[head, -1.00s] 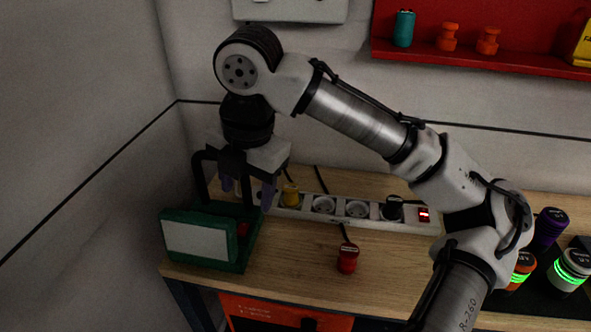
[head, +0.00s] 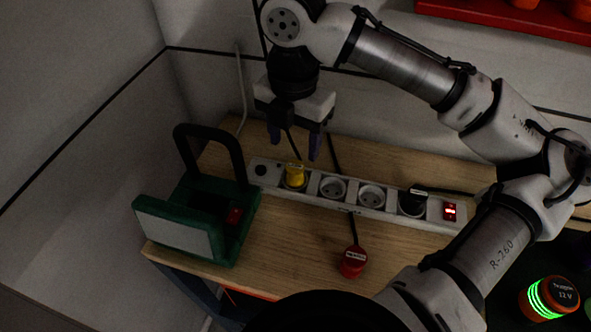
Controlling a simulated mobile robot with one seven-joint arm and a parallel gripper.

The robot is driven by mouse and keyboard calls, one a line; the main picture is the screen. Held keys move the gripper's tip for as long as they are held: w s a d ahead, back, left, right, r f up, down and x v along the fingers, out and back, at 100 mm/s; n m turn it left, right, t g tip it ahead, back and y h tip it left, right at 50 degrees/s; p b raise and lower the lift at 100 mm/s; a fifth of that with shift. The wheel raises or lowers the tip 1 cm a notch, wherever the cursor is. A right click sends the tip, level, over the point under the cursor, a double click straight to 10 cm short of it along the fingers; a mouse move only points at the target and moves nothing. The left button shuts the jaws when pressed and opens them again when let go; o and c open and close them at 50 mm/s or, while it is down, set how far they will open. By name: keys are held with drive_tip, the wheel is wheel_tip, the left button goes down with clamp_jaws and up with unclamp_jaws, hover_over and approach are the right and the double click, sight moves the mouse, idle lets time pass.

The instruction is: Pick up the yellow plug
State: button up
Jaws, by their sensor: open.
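The yellow plug (head: 294,175) sits upright in a left-hand socket of the white power strip (head: 336,208) on the wooden bench. Its dark cord rises behind it. My gripper (head: 294,147) points down with its purple-tipped fingers apart, one on each side of the cord. In the picture the fingertips are just above the plug. I cannot tell the exact depth gap between them. Nothing shows in the jaws except the cord passing between or behind them.
A black plug (head: 412,203) fills a socket at the strip's right, beside a lit red switch (head: 450,211). A red plug (head: 353,263) lies in front on the bench (head: 290,245). A green box with a black handle (head: 187,232) stands at left, near the strip.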

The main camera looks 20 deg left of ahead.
sight(295, 166)
drive_tip(key=shift+f+p, duration=0.65)
drive_tip(key=shift+f, duration=3.35)
drive_tip(key=c, duration=1.1)
